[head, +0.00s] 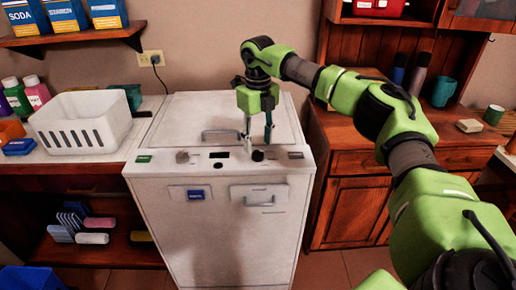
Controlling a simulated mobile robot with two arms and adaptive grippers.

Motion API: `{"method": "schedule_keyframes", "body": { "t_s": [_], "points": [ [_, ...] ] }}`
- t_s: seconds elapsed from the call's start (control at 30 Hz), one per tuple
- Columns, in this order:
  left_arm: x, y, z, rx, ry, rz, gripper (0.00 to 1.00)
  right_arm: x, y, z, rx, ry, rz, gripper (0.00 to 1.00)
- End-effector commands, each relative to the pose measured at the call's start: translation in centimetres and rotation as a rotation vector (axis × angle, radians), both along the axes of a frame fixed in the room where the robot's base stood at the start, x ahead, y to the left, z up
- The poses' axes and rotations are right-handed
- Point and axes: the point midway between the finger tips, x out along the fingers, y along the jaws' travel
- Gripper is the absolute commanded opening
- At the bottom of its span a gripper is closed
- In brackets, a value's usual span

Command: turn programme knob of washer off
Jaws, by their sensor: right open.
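The white washer (220,225) stands in the middle of the head view, with a control strip along its top front edge. A dark round knob (258,156) sits on the right half of the strip, and a grey knob (182,157) sits on the left half. I cannot tell from markings which is the programme knob. My right gripper (258,143) points down over the washer, fingers apart, with its tips close to the dark knob. I cannot tell whether they touch it. My left gripper is out of view.
A lid with a handle (221,134) covers the washer's top. A white basket (82,122) stands on the left counter beside bottles (36,92). A wooden cabinet (350,195) stands close on the right. A shelf with boxes hangs at upper left.

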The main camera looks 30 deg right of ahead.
Motion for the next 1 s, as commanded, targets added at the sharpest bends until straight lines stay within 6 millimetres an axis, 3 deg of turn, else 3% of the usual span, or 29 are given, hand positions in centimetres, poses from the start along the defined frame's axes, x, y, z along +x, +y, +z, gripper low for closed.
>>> {"method": "schedule_keyframes", "body": {
  "t_s": [0.23,0.6,0.73,0.77,1.0],
  "points": [
    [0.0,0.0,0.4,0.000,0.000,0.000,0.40,-0.1,0.0,-3.0,0.000,0.001,0.000,0.42],
    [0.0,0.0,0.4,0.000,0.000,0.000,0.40,0.0,0.0,-3.6,0.001,-0.001,0.000,0.42],
    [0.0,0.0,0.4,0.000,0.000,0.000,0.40,0.0,0.0,-3.6,0.001,-0.001,0.000,0.08],
    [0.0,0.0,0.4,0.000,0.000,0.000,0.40,0.0,0.0,-3.6,0.001,-0.001,0.000,0.04],
    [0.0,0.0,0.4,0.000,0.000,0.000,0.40,0.0,0.0,-3.5,0.001,-0.001,0.007,0.04]
  ]
}}
